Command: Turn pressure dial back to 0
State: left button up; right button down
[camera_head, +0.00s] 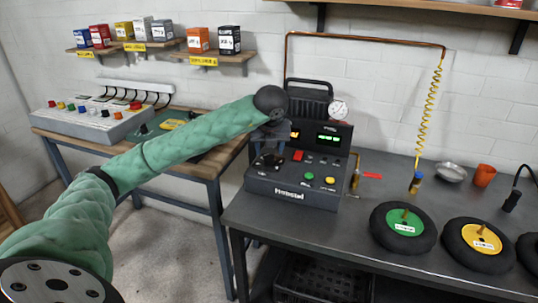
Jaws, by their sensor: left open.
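The black control box (290,195) stands on the dark workbench, with a sloped front panel. It carries a red switch (298,155), a green button (309,176), a yellow button (330,181) and a lit green display (328,138). An orange display is partly hidden by my arm. My left gripper (268,161) is open and points down at the left part of the panel. A dark knob seems to be between or just under its fingers; I cannot tell whether they touch it. The dial's setting is not readable. My right gripper is out of view.
A round white gauge (338,110) sits on top of the box. A copper pipe with a yellow coiled hose (430,100) rises behind. Several wheels, including a green-hubbed one (404,225), lie at the right. A second table (190,165) stands at the left.

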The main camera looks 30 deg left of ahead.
pick_arm(q)
jog(key=v, duration=0.4)
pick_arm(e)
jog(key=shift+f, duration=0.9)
pick_arm(q)
jog(key=shift+a+f, duration=0.1)
